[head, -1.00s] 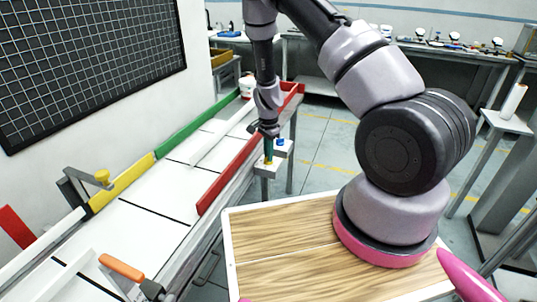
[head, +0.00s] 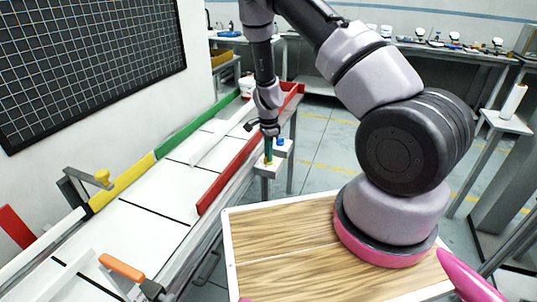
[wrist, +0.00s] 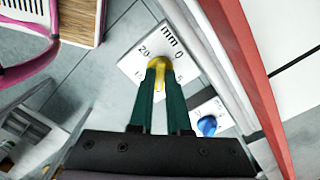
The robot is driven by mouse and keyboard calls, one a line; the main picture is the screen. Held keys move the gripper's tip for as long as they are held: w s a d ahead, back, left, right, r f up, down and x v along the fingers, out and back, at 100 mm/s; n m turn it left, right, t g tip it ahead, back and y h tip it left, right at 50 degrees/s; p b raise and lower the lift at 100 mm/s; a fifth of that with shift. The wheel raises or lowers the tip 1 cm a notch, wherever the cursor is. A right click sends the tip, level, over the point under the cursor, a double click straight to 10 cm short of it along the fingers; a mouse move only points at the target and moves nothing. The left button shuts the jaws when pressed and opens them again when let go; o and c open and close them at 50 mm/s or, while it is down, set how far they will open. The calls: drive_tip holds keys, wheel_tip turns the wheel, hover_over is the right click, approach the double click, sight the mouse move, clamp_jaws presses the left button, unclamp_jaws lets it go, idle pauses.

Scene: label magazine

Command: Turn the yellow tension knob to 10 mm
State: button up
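The yellow tension knob (wrist: 159,64) sits on a white dial plate (wrist: 133,66) in the wrist view. The plate reads "mm", "0" and "20"; other marks beside the fingers are partly hidden. The green fingers of my gripper (wrist: 159,72) stand on both sides of the knob and appear closed on it. I cannot tell which mark the knob points to. In the head view, my gripper (head: 268,158) points down onto the knob (head: 268,162), on a small grey stand (head: 266,171) beside the conveyor.
A blue knob (wrist: 207,125) is on a neighbouring plate, also visible in the head view (head: 281,141). A red guide rail (head: 228,176) runs close to the left of the gripper. The wooden tabletop (head: 285,245) in front is clear.

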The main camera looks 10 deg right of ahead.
drive_tip(key=o, duration=0.4)
drive_tip(key=shift+c, duration=0.2)
drive_tip(key=shift+r, duration=0.1)
wheel_tip(320, 180, up, 11)
idle(0.3)
drive_tip(key=s+d+r+n+t+y, duration=0.1)
drive_tip(key=s+r+n+y, duration=0.2)
drive_tip(key=r, duration=1)
drive_tip(key=s+d+r+n+t, duration=0.15)
drive_tip(key=s+r, duration=0.35)
drive_tip(key=r, duration=0.7)
drive_tip(key=s+d+r+n+t, duration=0.1)
drive_tip(key=s+r+n+t, duration=0.1)
drive_tip(key=s+r, duration=0.4)
drive_tip(key=s+d+r+n+t+h, duration=0.1)
drive_tip(key=s+r+n, duration=0.4)
drive_tip(key=s, duration=0.6)
wheel_tip(320, 180, up, 2)
drive_tip(key=shift+s+d+r+t, duration=0.15)
drive_tip(key=shift+s+d+t, duration=0.2)
drive_tip(key=shift+d+t, duration=0.5)
